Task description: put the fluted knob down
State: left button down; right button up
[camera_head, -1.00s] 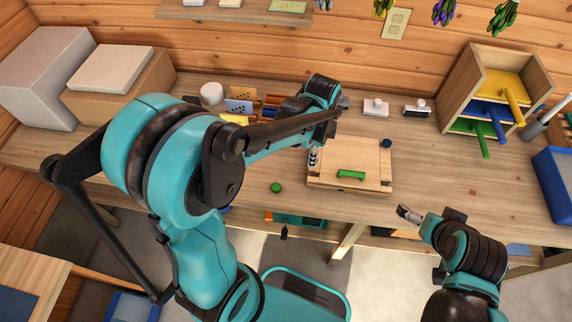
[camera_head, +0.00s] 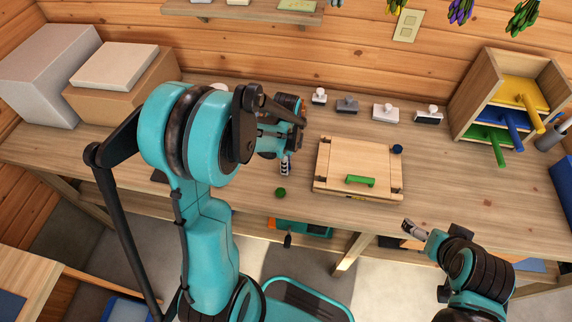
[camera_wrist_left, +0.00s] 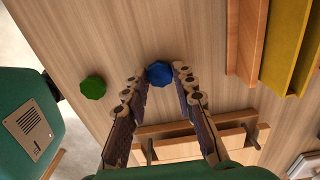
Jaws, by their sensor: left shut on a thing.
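My left gripper (camera_head: 285,170) is shut on a blue fluted knob (camera_wrist_left: 160,72), held between the fingertips in the left wrist view. In the head view the gripper points down at the worktop, left of the wooden board, and the held knob is hard to make out. Whether the knob touches the worktop I cannot tell. A green knob (camera_head: 280,192) lies on the worktop close by; it also shows left of the fingers in the left wrist view (camera_wrist_left: 92,87). My right gripper (camera_head: 413,229) is off the front edge, its jaws too small to judge.
The wooden board (camera_head: 330,164) with a green handle (camera_head: 360,181) lies right of the left gripper. Another blue knob (camera_head: 397,149) is at its right corner. White and grey stamps (camera_head: 385,113) stand behind. A shelf unit (camera_head: 473,83) stands at right. Bare worktop surrounds the green knob.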

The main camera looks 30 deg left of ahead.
pick_arm(q)
jog(key=shift+r, duration=0.1)
jog(key=shift+s, duration=0.1)
jog(key=c, duration=1.2)
grip_release()
jog(key=shift+f, duration=0.2)
jog(key=shift+r, duration=0.6)
notch_tip(320, 180, up, 10)
jog(key=p, duration=0.4)
jog(key=s+d+r+n+t, duration=0.2)
jog(key=s+n, duration=0.1)
jog(key=n, duration=0.2)
jog(key=s+d+r+n+t, duration=0.2)
jog(key=s+r+n, duration=0.1)
jog(key=s+n, duration=0.1)
jog(key=s+d+r+n+t, duration=0.2)
jog(key=s+d+n+t, duration=0.1)
jog(key=s+n, duration=0.1)
jog(key=shift+r+n, duration=0.3)
jog(key=shift+n, duration=0.6)
